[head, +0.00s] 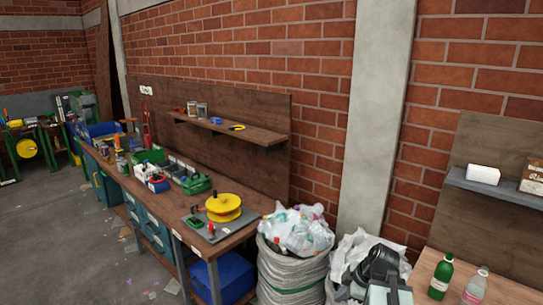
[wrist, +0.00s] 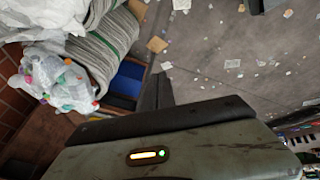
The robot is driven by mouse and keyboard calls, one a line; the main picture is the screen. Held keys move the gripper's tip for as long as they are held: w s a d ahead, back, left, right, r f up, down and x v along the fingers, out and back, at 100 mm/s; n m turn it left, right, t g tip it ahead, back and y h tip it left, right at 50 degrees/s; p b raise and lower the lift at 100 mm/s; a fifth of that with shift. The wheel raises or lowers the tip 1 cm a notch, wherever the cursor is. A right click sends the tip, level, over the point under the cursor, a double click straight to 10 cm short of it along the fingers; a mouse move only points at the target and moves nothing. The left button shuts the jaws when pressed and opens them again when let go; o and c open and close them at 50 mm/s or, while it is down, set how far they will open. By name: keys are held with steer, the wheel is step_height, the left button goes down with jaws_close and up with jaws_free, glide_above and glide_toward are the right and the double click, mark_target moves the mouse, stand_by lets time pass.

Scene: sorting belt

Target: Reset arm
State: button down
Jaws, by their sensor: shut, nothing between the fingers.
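My gripper (wrist: 158,82) shows in the wrist view as two narrow dark fingers side by side, shut and empty, pointing away above the floor. A grey body with an amber light fills the bottom of that view and looks like part of me. In the head view, dark grey parts of my arm (head: 378,268) show at the bottom, in front of a sack; the fingers cannot be made out there.
A full sack (head: 290,272) of plastic waste stands by the bench; it also shows in the wrist view (wrist: 104,45). A workbench (head: 240,232) holds a yellow reel (head: 223,207) and bins. Green and clear bottles (head: 441,277) stand at right. Scraps litter the open floor (wrist: 230,45).

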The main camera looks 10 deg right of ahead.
steer(key=s+a+f+m+g+h, duration=0.1)
steer(key=a+f+m+g+h, duration=0.1)
steer(key=a+m, duration=1.1)
steer(key=a+g+h, duration=0.1)
steer(key=a+g, duration=0.1)
steer(key=a, duration=0.6)
steer(key=shift+s+a, duration=0.2)
steer(key=shift+f, duration=0.1)
